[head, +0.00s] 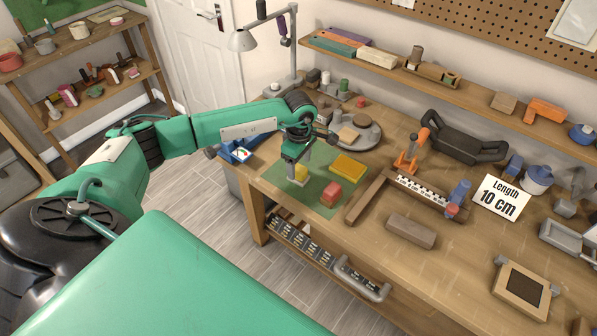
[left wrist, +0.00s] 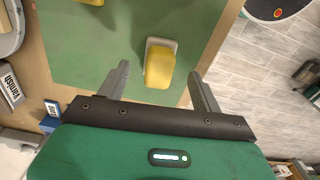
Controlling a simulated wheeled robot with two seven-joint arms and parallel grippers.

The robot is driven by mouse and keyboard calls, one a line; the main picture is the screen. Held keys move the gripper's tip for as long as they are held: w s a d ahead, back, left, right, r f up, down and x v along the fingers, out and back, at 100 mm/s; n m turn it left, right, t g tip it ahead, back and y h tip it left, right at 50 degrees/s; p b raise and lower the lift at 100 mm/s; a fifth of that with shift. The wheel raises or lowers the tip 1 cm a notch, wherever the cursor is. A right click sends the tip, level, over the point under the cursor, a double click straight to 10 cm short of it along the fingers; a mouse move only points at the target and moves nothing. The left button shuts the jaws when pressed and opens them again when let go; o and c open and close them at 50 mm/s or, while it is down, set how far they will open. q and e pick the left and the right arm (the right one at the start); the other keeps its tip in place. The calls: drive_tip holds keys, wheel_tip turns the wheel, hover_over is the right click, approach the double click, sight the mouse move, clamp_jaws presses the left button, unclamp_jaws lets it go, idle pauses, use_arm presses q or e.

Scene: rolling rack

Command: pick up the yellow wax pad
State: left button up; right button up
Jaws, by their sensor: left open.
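A yellow pad with a pale grey base (left wrist: 158,68) lies on the green mat (left wrist: 95,50) in the left wrist view. My left gripper (left wrist: 160,78) is open, with one finger on each side of the pad and clear gaps between. In the head view the left gripper (head: 297,172) points down over the mat's left part, and the yellow pad (head: 300,174) shows partly behind it. I cannot tell how far the fingertips are above the mat. A second, flatter yellow block (head: 347,167) lies to the right. My right gripper is not in view.
A grey round stand (head: 362,138) is behind. A wooden strip (head: 368,196), an orange clamp (head: 407,158) and a brown block (head: 411,231) lie further right. The table's front edge is near.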

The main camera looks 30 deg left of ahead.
sight(298, 167)
use_arm(q)
wheel_tip(298, 167, down, 4)
drive_tip(key=shift+a+r+p, duration=0.1)
drive_tip(key=shift+a+p, duration=0.05)
drive_tip(key=shift+p, duration=1.1)
drive_tip(key=shift+f, duration=0.45)
drive_tip(key=shift+c, duration=0.3)
drive_tip(key=c, duration=1)
